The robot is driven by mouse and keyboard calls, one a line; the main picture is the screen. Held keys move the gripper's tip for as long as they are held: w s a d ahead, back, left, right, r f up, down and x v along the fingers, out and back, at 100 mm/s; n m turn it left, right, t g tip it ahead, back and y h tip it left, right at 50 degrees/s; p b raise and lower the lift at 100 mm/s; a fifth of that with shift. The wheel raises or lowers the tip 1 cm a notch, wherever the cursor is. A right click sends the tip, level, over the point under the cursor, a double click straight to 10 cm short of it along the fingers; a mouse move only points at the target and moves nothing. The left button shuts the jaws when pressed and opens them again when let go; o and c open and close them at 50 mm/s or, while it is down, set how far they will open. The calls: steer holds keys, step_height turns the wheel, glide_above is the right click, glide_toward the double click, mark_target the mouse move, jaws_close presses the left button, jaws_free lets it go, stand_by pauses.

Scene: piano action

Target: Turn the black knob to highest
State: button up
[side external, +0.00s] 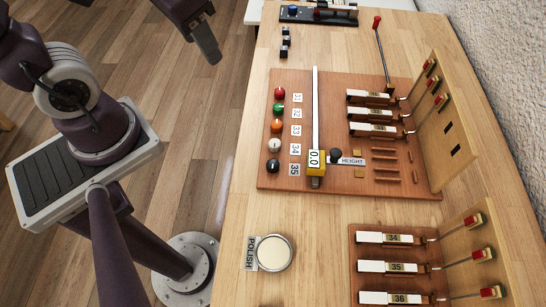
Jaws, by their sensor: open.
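A black knob (273,166) sits at the near end of a column of coloured knobs on the brown board, beside the label 35. A second, dark round knob (336,155) is on the height gauge next to the label HEIGHT. My gripper (204,40) is at the top left, cut off by the frame edge. It is open, over the floor, well away from the board and touching nothing. A grey finger shows; the rest of the gripper is mostly out of view.
Red, green, orange and white knobs (275,145) line the board. A yellow height slider (316,162) stands beside them. Numbered key blocks (375,115) are at right. A polish tin (273,252) sits nearer. Wooden table (320,220) is bare between boards.

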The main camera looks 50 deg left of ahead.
steer(key=w+d+f+g, duration=0.2)
steer(key=w+d+f, duration=0.2)
steer(key=d+f, duration=0.25)
steer(key=g+h, duration=0.1)
steer(key=h, duration=0.1)
glide_above(273, 163)
step_height(273, 163, down, 8)
step_height(273, 163, down, 6)
steer(key=shift+r, duration=0.1)
steer(key=shift+f, duration=0.5)
jaws_close()
